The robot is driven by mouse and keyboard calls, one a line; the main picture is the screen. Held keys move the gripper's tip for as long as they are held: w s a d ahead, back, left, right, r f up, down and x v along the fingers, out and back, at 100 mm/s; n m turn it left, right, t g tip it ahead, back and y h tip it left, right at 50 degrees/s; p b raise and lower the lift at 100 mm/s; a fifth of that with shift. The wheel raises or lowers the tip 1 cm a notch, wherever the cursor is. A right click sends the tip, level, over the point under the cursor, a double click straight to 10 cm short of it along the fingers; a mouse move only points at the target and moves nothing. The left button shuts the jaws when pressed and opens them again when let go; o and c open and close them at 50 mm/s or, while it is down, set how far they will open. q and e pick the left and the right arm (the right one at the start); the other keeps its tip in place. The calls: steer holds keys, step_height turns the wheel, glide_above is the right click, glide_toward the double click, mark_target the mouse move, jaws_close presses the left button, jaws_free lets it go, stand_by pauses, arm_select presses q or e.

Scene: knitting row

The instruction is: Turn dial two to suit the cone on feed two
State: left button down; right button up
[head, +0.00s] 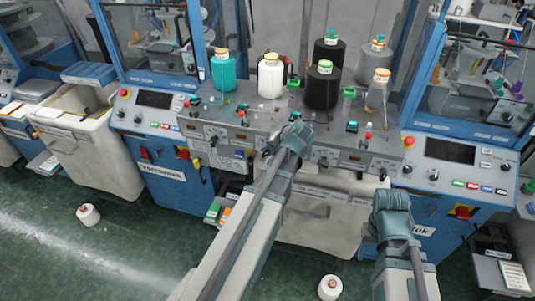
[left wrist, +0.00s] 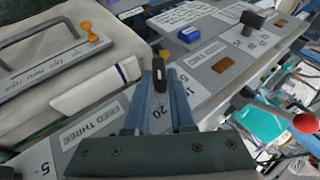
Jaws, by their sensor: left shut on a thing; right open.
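My left gripper (head: 290,137) reaches down to the front of the grey feed panel (head: 215,122). In the left wrist view its jaws (left wrist: 160,82) are closed around a small black dial knob (left wrist: 158,72). Numbers 15 and 20 show beside the knob, and a plate reading FEED THREE (left wrist: 92,124) lies to its left. Another plate (left wrist: 208,53) to its right is too blurred to read for certain. A second dark dial (left wrist: 253,18) is further right. Cones stand on the shelf: teal (head: 223,72), white (head: 271,76), black (head: 322,86). My right gripper (head: 392,215) is open, apart from the panel.
Another black cone (head: 329,50), a grey cone (head: 376,62) and a pale, nearly bare cone (head: 377,95) also stand there. Red-topped posts rise near the panel. Control boxes with screens (head: 155,99) flank it. Loose white cones (head: 88,214) lie on the green floor.

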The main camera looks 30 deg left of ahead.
arm_select(q)
steer(key=shift+d+f+y+b, duration=0.1)
steer(key=shift+f+y+b, duration=0.05)
steer(key=shift+y+b, duration=0.35)
steer(key=c, duration=0.8)
jaws_free()
steer(key=shift+p+v, duration=4.95)
steer(key=shift+v, duration=2.05)
steer(key=shift+w, duration=0.15)
